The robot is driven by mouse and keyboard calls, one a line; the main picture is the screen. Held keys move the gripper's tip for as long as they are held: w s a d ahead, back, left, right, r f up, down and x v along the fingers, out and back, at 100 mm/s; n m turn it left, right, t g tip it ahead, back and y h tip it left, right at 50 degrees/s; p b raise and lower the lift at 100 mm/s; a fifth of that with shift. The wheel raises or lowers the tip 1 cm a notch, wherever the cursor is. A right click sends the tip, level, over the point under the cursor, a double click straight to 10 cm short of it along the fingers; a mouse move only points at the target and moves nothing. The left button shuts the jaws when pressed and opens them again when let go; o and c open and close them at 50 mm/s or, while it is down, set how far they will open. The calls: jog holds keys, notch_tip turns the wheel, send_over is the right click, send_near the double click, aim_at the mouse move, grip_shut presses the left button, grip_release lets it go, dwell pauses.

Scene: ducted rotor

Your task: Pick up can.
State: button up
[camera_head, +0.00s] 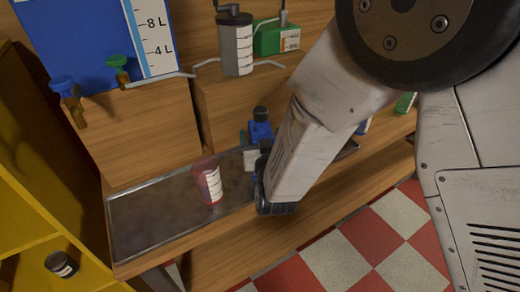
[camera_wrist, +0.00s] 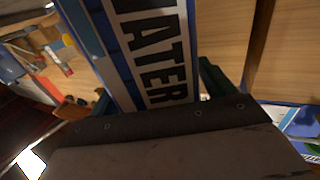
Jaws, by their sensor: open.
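A small dark can (camera_head: 62,263) with a pale label stands on the yellow shelf at the lower left in the head view. My gripper (camera_head: 264,185) is well to the right of it, low over the wooden bench, with its fingers mostly hidden by my arm. In the wrist view my gripper (camera_wrist: 155,88) is open, its dark fingers apart at either side. A blue panel with a white "WATER" label (camera_wrist: 150,45) shows between them; I cannot tell how far off it is. The can is not recognisable in the wrist view.
A translucent red cup (camera_head: 208,182) stands on the metal tray (camera_head: 150,225), left of my gripper. A blue-topped item (camera_head: 260,130) is close behind my gripper. A grey labelled cylinder (camera_head: 236,45) and green box (camera_head: 278,38) stand higher up. Checkered floor (camera_head: 370,235) is clear in front.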

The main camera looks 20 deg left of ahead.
jog(key=shift+w+a, duration=0.1)
jog(key=shift+w, duration=0.1)
jog(key=shift+s, duration=0.1)
grip_shut()
jog(key=shift+r, duration=0.2)
